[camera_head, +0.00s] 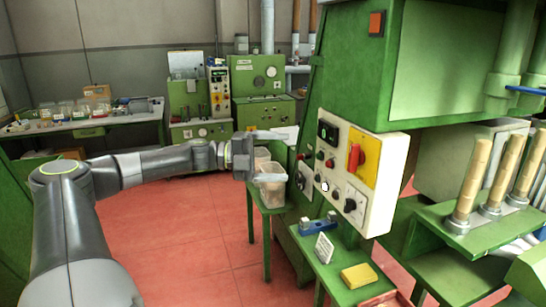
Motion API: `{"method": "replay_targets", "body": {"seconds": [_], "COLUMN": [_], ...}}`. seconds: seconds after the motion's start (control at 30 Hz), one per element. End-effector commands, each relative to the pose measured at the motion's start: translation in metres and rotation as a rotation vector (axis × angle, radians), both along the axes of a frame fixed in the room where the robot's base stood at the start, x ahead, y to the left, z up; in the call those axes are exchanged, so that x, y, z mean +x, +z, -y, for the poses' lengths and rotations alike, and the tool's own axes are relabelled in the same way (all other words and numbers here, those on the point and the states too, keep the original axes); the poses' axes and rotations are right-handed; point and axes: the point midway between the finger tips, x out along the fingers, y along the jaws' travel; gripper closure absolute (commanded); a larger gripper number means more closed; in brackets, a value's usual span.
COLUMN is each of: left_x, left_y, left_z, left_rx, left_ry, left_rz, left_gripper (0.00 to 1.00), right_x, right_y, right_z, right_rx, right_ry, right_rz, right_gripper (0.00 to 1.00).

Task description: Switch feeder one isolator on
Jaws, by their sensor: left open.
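A red rotary handle (354,160) on a yellow plate (368,168) sits at the upper right of a white control panel (382,205) on the green machine. It looks like the isolator, and its handle stands roughly upright. I cannot read any label naming feeder one. My left gripper (281,157) reaches in from the left and points right toward the panel. It is open and empty, with its fingers one above the other, apart from the panel and left of the red handle. My right gripper is not in view.
A clear plastic bin (272,192) stands on a green stand below my left gripper.

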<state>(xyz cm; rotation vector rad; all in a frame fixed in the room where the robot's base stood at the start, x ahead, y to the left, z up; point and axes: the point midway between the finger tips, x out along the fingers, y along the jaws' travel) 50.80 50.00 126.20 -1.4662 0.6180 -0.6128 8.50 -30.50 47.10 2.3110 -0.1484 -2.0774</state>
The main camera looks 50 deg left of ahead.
Motion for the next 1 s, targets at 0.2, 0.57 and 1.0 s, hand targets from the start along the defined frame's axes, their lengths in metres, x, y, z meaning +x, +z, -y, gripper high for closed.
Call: {"method": "replay_targets", "body": {"seconds": [0.2,0.57,1.0], "left_x": [-0.005,-0.005,-0.001], "left_y": [0.001,0.001,-0.023], "left_z": [-0.006,-0.006,-0.031], "left_rx": [0.000,0.001,-0.053], "left_ry": [0.003,0.003,0.095], "left_rz": [0.001,0.004,-0.012], "left_gripper": [0.13,0.13,0.13], "right_x": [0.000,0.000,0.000], "right_y": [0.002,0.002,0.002], "right_z": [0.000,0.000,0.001], "right_rx": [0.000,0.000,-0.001], "right_ry": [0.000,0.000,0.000], "right_rz": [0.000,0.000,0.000], "right_gripper": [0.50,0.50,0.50]}}
